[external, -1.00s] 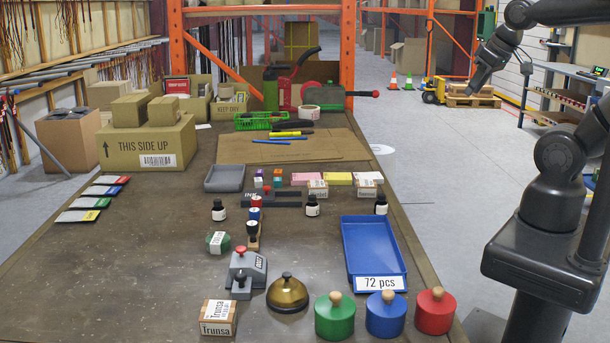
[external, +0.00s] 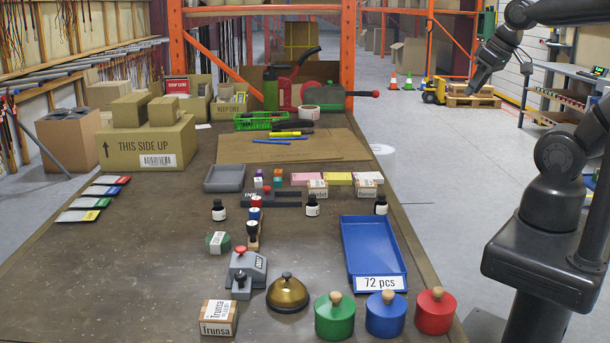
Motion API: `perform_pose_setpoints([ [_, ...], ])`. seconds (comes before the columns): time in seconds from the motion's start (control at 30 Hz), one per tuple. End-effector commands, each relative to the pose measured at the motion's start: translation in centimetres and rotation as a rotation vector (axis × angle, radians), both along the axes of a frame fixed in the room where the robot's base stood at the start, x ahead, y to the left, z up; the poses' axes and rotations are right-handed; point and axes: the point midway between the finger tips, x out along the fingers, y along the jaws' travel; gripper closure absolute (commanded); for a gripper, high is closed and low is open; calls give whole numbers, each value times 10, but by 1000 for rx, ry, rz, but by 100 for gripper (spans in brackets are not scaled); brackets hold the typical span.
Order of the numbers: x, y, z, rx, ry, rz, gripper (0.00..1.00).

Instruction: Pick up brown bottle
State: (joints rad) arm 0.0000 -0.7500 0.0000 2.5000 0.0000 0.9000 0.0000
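Three small dark bottles with white labels stand upright on the table: a left bottle (external: 219,211), a middle bottle (external: 312,206) and a right bottle (external: 381,205). They look black or very dark brown, and I cannot tell which is the brown one. My gripper (external: 474,90) is at the upper right, off the table and well away from all three bottles. Its fingers are too small to make out.
Stamps, a bell (external: 287,293), a small carton (external: 218,318) and green, blue and red knobbed pots (external: 436,313) crowd the front. A grey tray (external: 224,178) and a cardboard sheet (external: 290,148) lie behind. The table's left middle is bare.

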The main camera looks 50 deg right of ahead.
Motion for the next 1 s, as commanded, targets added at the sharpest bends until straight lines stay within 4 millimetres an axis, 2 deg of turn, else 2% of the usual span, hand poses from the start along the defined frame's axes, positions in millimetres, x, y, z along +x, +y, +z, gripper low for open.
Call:
perform_pose_setpoints([
  [0.17,0,0,0,0,0,0,64],
  [0.43,0,0,0,0,0,0,43],
  [0.7,2,1,0,1,4,2,43],
  [0.87,19,10,-7,8,47,17,43],
  [1.0,46,28,-19,17,113,36,43],
])
